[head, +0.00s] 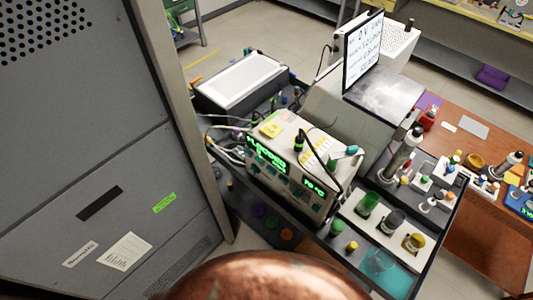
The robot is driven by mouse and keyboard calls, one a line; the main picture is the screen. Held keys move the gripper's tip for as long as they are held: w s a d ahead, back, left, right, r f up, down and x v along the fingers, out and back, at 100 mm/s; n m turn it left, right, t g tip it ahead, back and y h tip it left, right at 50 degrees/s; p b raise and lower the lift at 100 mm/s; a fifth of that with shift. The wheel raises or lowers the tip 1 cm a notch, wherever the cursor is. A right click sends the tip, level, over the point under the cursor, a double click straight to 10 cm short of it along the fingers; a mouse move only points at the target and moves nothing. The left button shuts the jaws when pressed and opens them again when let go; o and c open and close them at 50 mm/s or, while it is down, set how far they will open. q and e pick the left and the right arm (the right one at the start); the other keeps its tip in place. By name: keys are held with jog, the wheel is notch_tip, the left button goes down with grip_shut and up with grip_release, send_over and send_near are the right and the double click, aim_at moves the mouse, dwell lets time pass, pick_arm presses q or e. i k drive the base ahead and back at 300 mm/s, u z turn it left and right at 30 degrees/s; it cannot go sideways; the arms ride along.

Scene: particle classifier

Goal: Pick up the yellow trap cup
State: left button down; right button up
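A yellow cup (413,242), which fits the yellow trap cup, stands at the right end of a row on a white strip (376,230) at the front right of the bench. A dark grey cup (391,222) and a green cup (367,203) stand to its left in the same row. A second yellow round container (473,161) sits farther back on the brown table, so which one is meant is not certain. Neither of my grippers is in view.
A boxy instrument (295,160) with green displays and a black cable stands left of the cups. A teal pad with a clear beaker (380,262) lies in front. A tall grey cabinet (100,150) fills the left. Tubes and bottles crowd the tray (436,180) behind the cups.

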aim_at(415, 242)
jog(key=z, duration=1.45)
jog(key=k, duration=0.4)
jog(key=z, duration=0.3)
jog(key=i, duration=0.5)
